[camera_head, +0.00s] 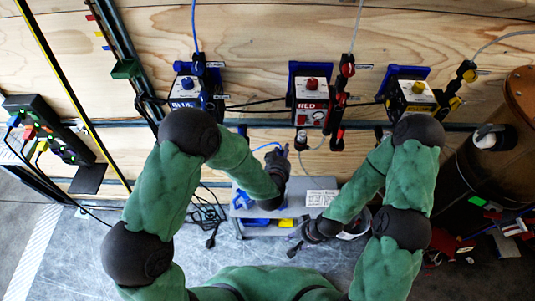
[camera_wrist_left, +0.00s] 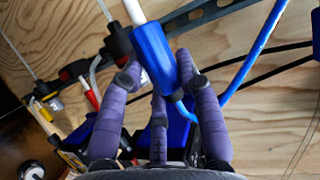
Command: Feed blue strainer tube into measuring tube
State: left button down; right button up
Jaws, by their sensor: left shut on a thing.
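My left gripper (camera_head: 281,158) is below the red-labelled box in the head view. In the left wrist view its purple fingers (camera_wrist_left: 163,85) are closed around a blue cylindrical piece (camera_wrist_left: 155,55), the strainer part, with a white stem (camera_wrist_left: 135,12) at its upper end. A blue tube (camera_wrist_left: 252,55) loops from its lower end to the upper right. A small pale cylinder (camera_head: 301,140) hangs under the red-labelled box, close to the left gripper; I cannot tell whether it is the measuring tube. My right gripper (camera_head: 296,247) is low beside the grey cart, its fingers too dark to read.
Blue (camera_head: 187,92), red (camera_head: 311,100) and yellow (camera_head: 410,97) labelled boxes line the wooden wall along a dark rail. A grey cart (camera_head: 240,213) with blue and yellow items stands below. A brown barrel (camera_head: 480,165) stands right; a black power strip (camera_head: 48,130) is left.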

pick_arm(q)
notch_tip(320, 180, down, 19)
jog(key=d+b, duration=0.1)
jog(key=b, duration=1.4)
jog(key=shift+s+d+f+m+h, duration=0.15)
jog(key=shift+s+d+m+h, duration=0.1)
jog(key=shift+d+m+h, duration=0.15)
dwell(0.5)
jog(key=shift+f, duration=0.85)
dwell(0.9)
jog(key=c, duration=0.8)
grip_release()
jog(key=shift+s, duration=0.15)
jog(key=v, duration=1.1)
jog(key=shift+s+r, duration=0.3)
jog(key=shift+a, duration=0.1)
